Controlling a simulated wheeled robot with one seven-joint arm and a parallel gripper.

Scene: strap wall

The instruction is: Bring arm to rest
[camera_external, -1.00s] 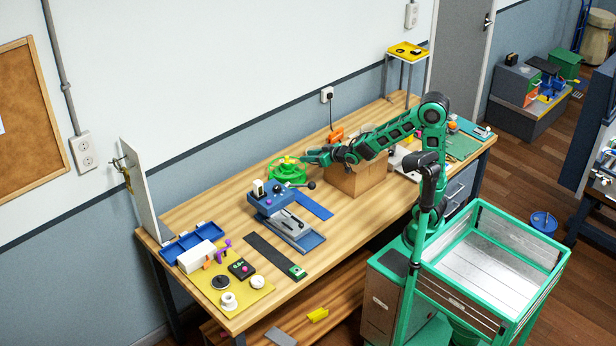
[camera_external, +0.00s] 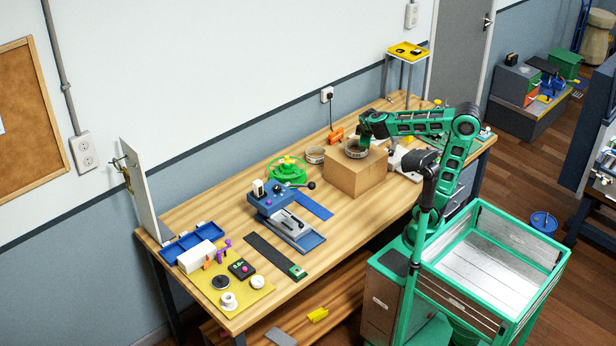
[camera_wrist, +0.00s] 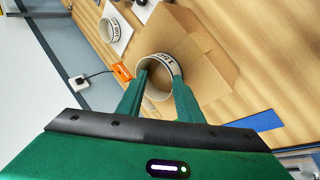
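My gripper (camera_external: 363,128) is over the cardboard box (camera_external: 355,178), with the arm reaching left from its raised elbow. In the wrist view, my gripper's two green fingers (camera_wrist: 161,76) are spread apart. A pale ring with dark lettering (camera_wrist: 157,92) shows between and beyond the fingertips. The ring sits on top of the box and also shows in the external view (camera_external: 355,153). The fingers look open and empty; whether a fingertip touches the ring I cannot tell.
A green handwheel (camera_external: 288,172) and a blue fixture (camera_external: 285,212) stand to the left. An orange item (camera_external: 336,135) and a wall socket (camera_external: 327,94) are behind. The bench's front middle is clear.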

